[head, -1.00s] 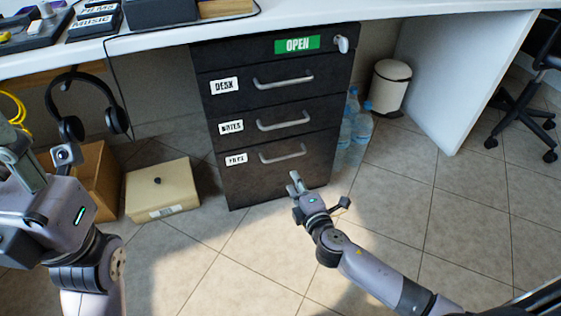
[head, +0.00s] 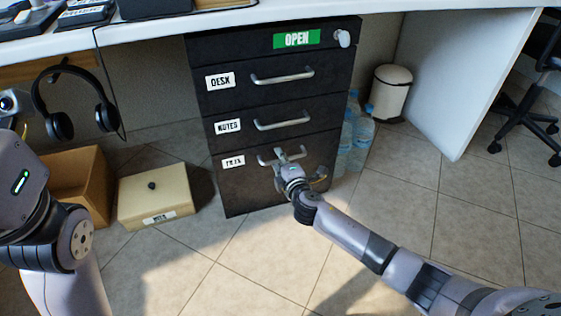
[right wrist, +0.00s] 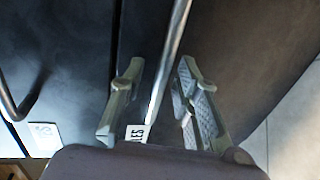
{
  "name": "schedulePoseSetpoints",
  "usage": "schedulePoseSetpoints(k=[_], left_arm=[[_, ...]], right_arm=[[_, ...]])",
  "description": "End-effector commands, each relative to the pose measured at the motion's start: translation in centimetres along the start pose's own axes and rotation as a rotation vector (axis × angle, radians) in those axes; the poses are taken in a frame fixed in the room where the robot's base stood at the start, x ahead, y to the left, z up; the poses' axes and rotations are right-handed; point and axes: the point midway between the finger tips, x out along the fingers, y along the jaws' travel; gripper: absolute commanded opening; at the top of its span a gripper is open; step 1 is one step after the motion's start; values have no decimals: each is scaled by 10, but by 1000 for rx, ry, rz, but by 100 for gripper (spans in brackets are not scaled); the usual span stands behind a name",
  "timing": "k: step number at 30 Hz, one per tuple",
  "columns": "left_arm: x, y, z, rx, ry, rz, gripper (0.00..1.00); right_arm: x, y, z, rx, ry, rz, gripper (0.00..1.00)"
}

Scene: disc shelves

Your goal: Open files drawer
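The black drawer cabinet stands under the desk with its drawers shut. The files drawer (head: 245,190) is the lowest, with a white label (head: 232,161) that also shows in the right wrist view (right wrist: 136,133). Its metal handle (head: 264,161) is partly covered by my right gripper (head: 284,157) in the head view. In the right wrist view the handle bar (right wrist: 169,66) runs between the two fingers of my right gripper (right wrist: 160,103). The fingers are open, with a gap on each side of the bar. My left arm is at the left edge; its fingers do not show.
A beige box (head: 155,197) and a brown cardboard box (head: 82,180) stand left of the cabinet. Water bottles (head: 360,140) and a white bin (head: 390,92) stand to its right. The tiled floor (head: 240,255) in front is clear.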

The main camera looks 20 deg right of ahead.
Motion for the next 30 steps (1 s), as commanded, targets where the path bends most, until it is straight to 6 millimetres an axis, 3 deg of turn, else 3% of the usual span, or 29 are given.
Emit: schedulePoseSetpoints(k=[2, 16, 30], left_arm=[[0, 0, 0, 0, 0, 0, 40], [0, 0, 0, -1, 1, 0, 40], [0, 0, 0, -1, 1, 0, 40]], right_arm=[[0, 0, 0, 0, 0, 0, 30], [0, 0, 0, 0, -1, 0, 0], [0, 0, 0, 0, -1, -1, 0]])
